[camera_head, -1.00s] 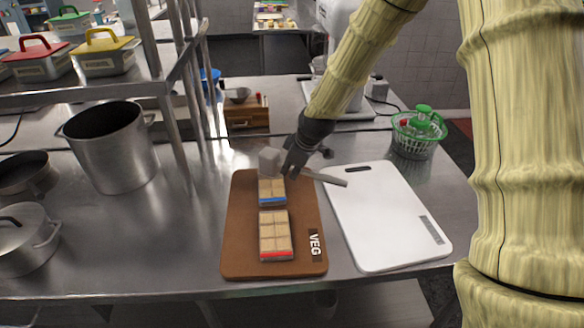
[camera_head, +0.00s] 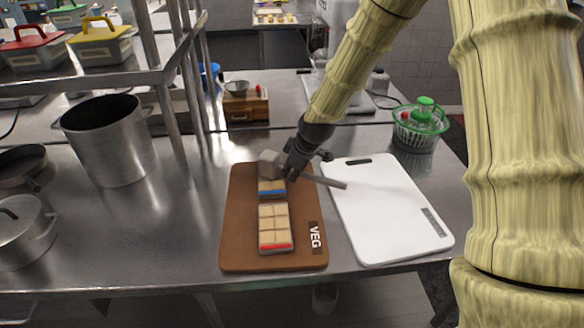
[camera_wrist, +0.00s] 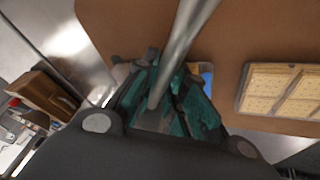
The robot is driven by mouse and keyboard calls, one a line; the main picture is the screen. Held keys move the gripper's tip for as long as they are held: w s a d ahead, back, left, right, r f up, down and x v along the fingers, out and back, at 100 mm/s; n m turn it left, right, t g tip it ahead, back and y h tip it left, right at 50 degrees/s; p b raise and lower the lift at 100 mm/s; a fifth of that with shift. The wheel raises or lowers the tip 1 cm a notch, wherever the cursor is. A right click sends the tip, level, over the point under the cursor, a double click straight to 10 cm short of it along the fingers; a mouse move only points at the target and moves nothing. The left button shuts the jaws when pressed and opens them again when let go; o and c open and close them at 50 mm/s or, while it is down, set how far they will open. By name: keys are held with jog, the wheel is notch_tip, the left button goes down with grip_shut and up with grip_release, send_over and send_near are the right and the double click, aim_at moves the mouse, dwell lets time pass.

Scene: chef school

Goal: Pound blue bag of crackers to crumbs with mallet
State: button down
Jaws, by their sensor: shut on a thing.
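My gripper (camera_head: 297,160) is shut on the handle of a grey mallet (camera_head: 270,164). The handle (camera_head: 328,181) sticks out to the right over the white board, and it also crosses the wrist view (camera_wrist: 182,50). The mallet head is at the far end of the blue bag of crackers (camera_head: 272,190) and covers part of it; I cannot tell whether they touch. In the wrist view the blue bag (camera_wrist: 207,76) is mostly hidden behind my gripper. The red bag of crackers (camera_head: 274,228) lies nearer on the same brown board and looks whole.
Both bags lie on the brown VEG board (camera_head: 236,245). A white board (camera_head: 385,215) lies to its right. A green basket (camera_head: 418,128) stands behind right. A large pot (camera_head: 108,140) and shelf posts stand at left. A wooden box (camera_head: 246,104) is at the back.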

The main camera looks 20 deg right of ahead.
jog(key=shift+r, duration=0.25)
notch_tip(320, 180, up, 6)
jog(key=p, duration=0.4)
jog(key=shift+f, duration=0.1)
